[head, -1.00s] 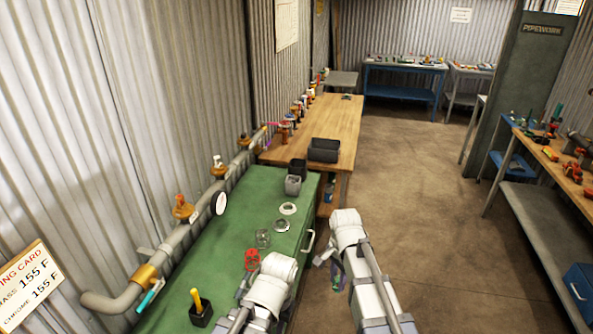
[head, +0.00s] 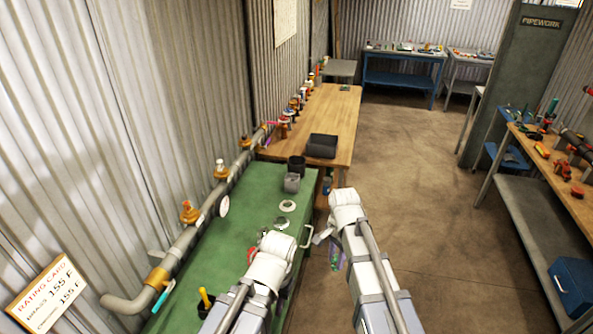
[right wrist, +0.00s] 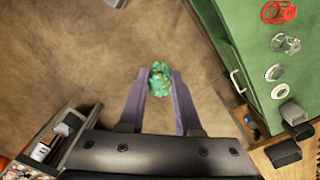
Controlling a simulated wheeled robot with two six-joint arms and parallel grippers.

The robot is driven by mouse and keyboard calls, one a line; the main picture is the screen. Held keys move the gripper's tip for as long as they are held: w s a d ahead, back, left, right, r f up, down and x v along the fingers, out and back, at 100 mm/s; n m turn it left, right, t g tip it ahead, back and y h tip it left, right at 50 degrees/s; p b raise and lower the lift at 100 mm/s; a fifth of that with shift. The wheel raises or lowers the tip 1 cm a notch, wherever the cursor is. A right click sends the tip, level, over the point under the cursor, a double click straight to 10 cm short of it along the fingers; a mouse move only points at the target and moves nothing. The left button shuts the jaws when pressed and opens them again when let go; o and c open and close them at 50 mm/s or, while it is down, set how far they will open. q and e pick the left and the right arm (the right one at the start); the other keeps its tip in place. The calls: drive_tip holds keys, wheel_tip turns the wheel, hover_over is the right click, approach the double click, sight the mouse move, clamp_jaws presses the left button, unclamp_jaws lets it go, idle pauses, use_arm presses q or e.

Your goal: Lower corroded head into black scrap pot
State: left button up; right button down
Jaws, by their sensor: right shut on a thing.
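The corroded head (right wrist: 161,69) is a small green, crusty lump in the right wrist view. My right gripper (right wrist: 161,82) is shut on it, with a purple finger on each side, above bare floor beside the green bench. In the head view my right gripper's purple fingers (head: 337,258) show partly under the arm, and the head is not clear there. The black scrap pot (head: 297,162) stands at the far end of the green bench, behind a grey pot (head: 291,183). My left arm reaches over the bench, but its gripper is hidden behind the arm.
A black tray (head: 321,146) sits on the wooden bench beyond. A pipe runs along the wall. Floor to the right is open.

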wheel_tip(320, 180, down, 14)
drive_tip(key=b, duration=1.4)
drive_tip(key=shift+f, duration=0.15)
